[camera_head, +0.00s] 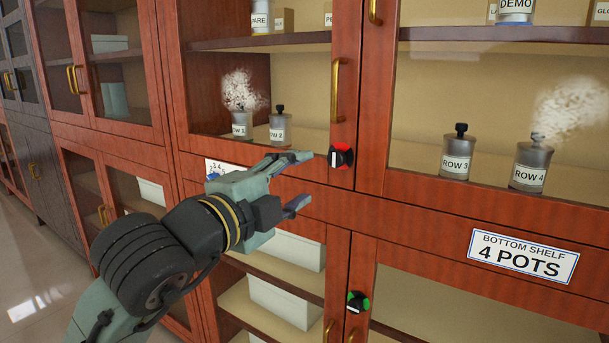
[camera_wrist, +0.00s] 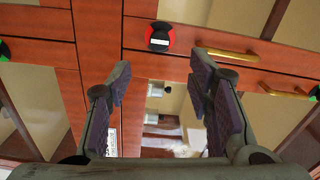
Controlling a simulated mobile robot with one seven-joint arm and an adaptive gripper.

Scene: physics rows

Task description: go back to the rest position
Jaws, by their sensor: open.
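My gripper (camera_head: 300,180) is open and empty in front of the red-brown wooden cabinet, its fingers pointing toward the cabinet front. In the wrist view my gripper (camera_wrist: 160,95) shows two spread dark fingers with nothing between them. A red and black knob (camera_head: 341,156) sits on the cabinet frame just beyond and right of the fingertips in the head view. The same red knob shows in the wrist view (camera_wrist: 159,37), above the gap between the fingers. The fingers look apart from it.
Behind the glass stand the ROW 1 pot (camera_head: 241,124), the ROW 3 pot (camera_head: 455,155) and the ROW 4 pot (camera_head: 530,166); white plumes rise at ROW 1 and ROW 4. A green knob (camera_head: 357,301) is lower down. A brass handle (camera_head: 337,90) sticks out. Open floor (camera_head: 30,270) lies left.

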